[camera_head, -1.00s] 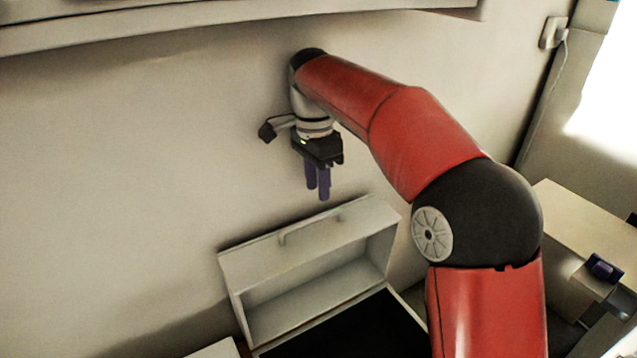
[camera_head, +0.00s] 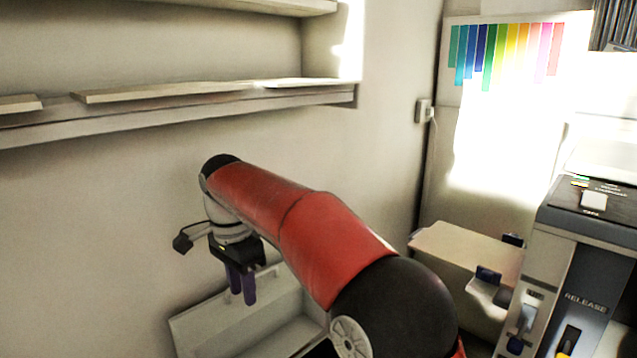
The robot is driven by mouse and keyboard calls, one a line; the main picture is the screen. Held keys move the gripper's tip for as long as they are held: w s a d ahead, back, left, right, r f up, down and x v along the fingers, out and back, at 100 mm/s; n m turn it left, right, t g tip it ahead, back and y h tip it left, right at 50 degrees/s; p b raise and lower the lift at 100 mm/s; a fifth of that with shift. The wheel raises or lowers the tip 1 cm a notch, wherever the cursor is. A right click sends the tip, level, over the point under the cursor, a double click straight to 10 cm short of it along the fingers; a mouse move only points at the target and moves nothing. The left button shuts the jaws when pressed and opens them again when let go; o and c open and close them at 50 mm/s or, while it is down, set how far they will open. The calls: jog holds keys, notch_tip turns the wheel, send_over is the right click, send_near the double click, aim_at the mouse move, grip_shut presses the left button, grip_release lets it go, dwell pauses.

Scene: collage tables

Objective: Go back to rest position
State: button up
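My gripper (camera_head: 241,296) is at the end of my red arm, left of the picture's middle. It points down, with two purple fingers. The fingers look close together with nothing seen between them, but the angle does not show clearly whether they are open or shut. In the picture it overlaps a pale box-like unit (camera_head: 190,330) with a handle, low against the wall. My arm hides part of that unit.
A wall shelf (camera_head: 180,108) runs above my arm at the upper left. At the right stand a beige table (camera_head: 465,250) and a grey machine (camera_head: 575,262) marked RELEASE. A striped colour chart (camera_head: 505,55) hangs at the back. The wall beside the arm is bare.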

jog(key=s+d+r+n+t, duration=0.2)
jog(key=s+d, duration=0.2)
jog(key=d, duration=0.5)
jog(key=s+d+r+n+t, duration=0.1)
jog(key=s+d+n, duration=0.15)
jog(key=d, duration=0.55)
jog(key=s+d+f+n+t, duration=0.1)
jog(key=s+d+f+n, duration=0.1)
jog(key=s+d+f, duration=0.2)
jog(key=s+d+f+n+t, duration=0.2)
jog(key=s+d+f, duration=0.1)
jog(key=s+d, duration=0.5)
jog(key=shift+s+d+f+y, duration=0.2)
jog(key=shift+s+f+y, duration=0.15)
jog(key=shift+s, duration=0.9)
